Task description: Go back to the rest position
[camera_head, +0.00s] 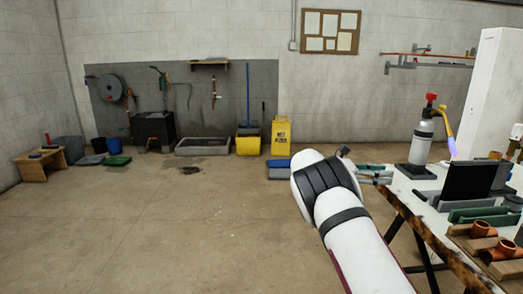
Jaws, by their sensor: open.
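My arm rises from the bottom edge right of centre in the head view, white with dark bands, and bends at a rounded joint near the middle of the picture.
On the bench are a gas torch (422,142) with a bluish flame tip, a dark upright panel (467,181) and copper-coloured fittings (482,229). A yellow floor sign (280,136) and a wooden stool (40,167) stand farther back. The floor at left and centre is mostly clear.

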